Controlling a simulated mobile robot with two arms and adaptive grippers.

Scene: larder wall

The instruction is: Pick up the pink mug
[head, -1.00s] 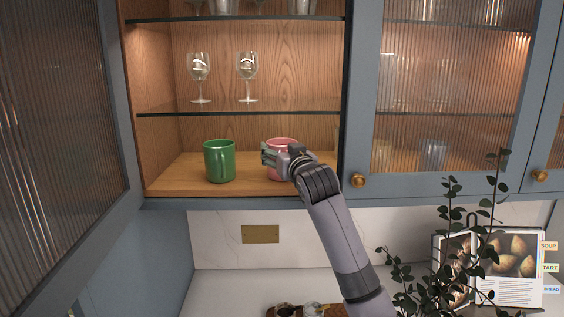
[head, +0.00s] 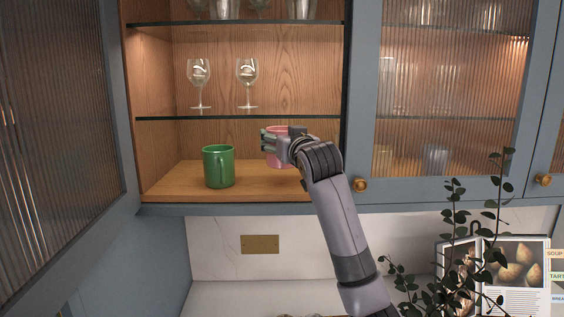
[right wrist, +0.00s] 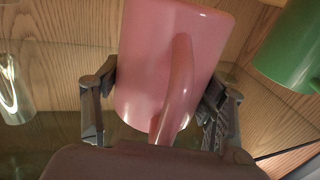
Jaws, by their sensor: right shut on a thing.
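The pink mug (head: 277,152) is in the open cabinet, held a little above the wooden bottom shelf. My right gripper (head: 273,145) is shut around its body and partly hides it in the head view. In the right wrist view, the fingers of my right gripper (right wrist: 158,105) press on both sides of the pink mug (right wrist: 165,60), with its handle between them, facing the wrist. My left gripper is not in view.
A green mug (head: 218,167) stands on the cabinet's bottom shelf (head: 184,184) to the left. Wine glasses (head: 247,80) stand on the glass shelf (head: 215,117) above. An open ribbed-glass door (head: 60,110) is at left, and a closed door (head: 450,90) at right.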

